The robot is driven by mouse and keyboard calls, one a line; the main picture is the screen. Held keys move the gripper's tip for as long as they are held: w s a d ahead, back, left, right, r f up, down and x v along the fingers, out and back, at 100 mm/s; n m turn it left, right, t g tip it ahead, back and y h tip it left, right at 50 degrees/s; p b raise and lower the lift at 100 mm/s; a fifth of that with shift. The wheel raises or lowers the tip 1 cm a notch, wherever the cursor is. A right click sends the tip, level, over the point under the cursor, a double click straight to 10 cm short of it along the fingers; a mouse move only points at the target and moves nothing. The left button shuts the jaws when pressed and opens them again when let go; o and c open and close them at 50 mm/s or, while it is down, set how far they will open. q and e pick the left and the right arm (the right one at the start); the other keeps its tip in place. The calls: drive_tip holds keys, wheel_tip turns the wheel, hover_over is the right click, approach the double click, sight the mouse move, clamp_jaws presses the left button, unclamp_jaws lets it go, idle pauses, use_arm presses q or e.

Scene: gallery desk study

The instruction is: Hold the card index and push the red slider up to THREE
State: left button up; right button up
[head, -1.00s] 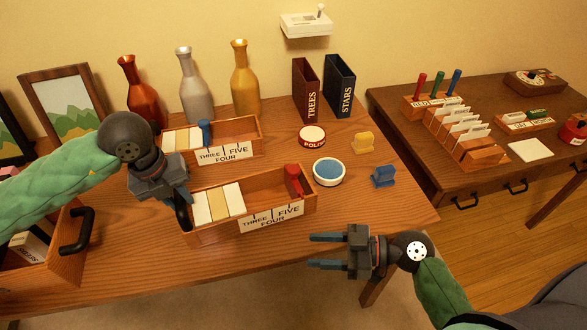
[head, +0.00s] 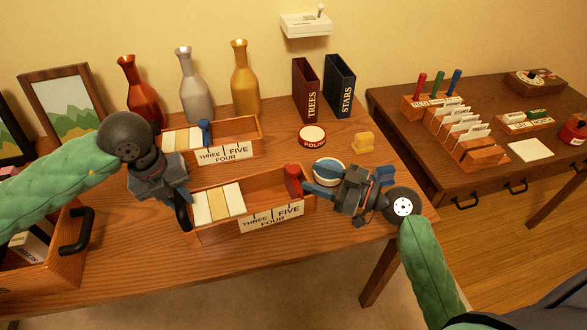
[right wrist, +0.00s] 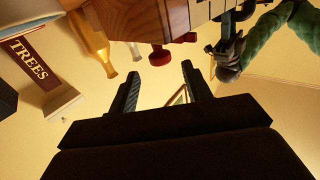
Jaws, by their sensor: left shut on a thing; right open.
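The front card index (head: 217,230) is an open wooden box with white and yellow cards at its left and a THREE, FOUR, FIVE label on its front. Its red slider (head: 292,178) stands at the right end, by FIVE. My left gripper (head: 184,198) is shut on the black handle at the box's left end, which it partly hides. My right gripper (head: 312,186) is open and empty, its fingertips just right of the red slider. In the right wrist view the slider (right wrist: 160,55) shows ahead, between the open fingers (right wrist: 160,78); I cannot tell whether they touch it.
A second card index (head: 250,150) with a blue slider (head: 205,132) stands behind. A blue-topped round dish (head: 328,166) is partly hidden by my right gripper. A polish tin (head: 312,137), a yellow block (head: 363,141) and several bottles stand further back.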

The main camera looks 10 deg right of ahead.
sight(294, 168)
drive_tip(key=x, duration=0.6)
drive_tip(key=shift+w+a, duration=0.1)
drive_tip(key=shift+a, duration=0.1)
